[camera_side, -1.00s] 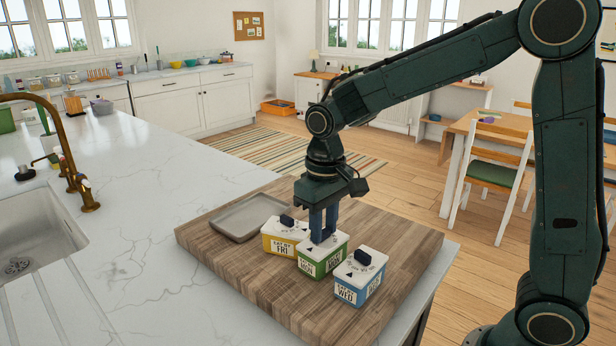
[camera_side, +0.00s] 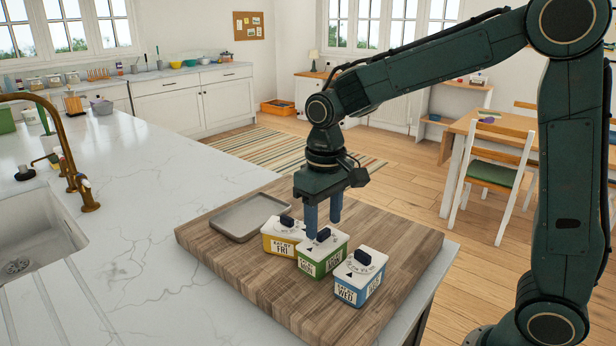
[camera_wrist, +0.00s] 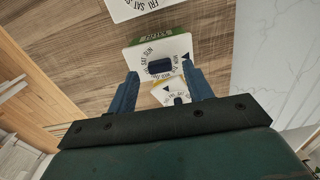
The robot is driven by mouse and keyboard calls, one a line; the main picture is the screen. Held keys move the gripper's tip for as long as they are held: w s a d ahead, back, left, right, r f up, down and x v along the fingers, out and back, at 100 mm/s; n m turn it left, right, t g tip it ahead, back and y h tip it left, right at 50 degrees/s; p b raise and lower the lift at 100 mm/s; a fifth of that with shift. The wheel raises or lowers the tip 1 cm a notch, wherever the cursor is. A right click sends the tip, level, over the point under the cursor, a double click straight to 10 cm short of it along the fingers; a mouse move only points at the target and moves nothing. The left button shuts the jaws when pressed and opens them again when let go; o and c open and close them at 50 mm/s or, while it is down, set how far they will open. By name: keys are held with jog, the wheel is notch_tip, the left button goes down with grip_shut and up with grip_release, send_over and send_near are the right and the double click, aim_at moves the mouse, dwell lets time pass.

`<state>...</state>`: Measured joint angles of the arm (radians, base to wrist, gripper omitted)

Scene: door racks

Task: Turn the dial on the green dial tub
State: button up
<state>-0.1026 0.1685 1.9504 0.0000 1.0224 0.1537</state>
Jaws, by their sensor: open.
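The green dial tub (camera_side: 322,260) stands in the middle of three tubs, with a white lid and a "MON" label on its front. Its black dial (camera_side: 323,235) is upright on the lid. In the wrist view the dial (camera_wrist: 159,67) lies lengthwise across the gap between my fingers, and a black triangle on the lid is by the "MON" print. My gripper (camera_side: 323,228) is open and empty, its two blue fingers apart just above the lid. In the wrist view, my gripper (camera_wrist: 160,72) has one finger off each end of the dial, with no clear contact.
A yellow tub (camera_side: 283,240) marked "FRI" stands close on the left, and a blue tub (camera_side: 360,277) marked "WED" close on the right. Both have black dials. All stand on a wooden board (camera_side: 260,285), with a grey tray (camera_side: 242,217) behind left. The board's front left is clear.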

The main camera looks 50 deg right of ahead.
aim_at(325, 231)
notch_tip(325, 231, up, 12)
dwell(0.6)
jog(key=shift+s+r, duration=0.15)
jog(key=shift+s, duration=0.05)
jog(key=s+d+f+t, duration=0.2)
jog(key=s, duration=0.7)
jog(key=s+d+f+t, duration=0.1)
jog(key=s+f+t, duration=0.2)
jog(key=s, duration=0.6)
jog(key=shift+s+d+f+n+t, duration=0.3)
jog(key=shift+s+d+f, duration=0.05)
jog(key=shift+s+d, duration=0.05)
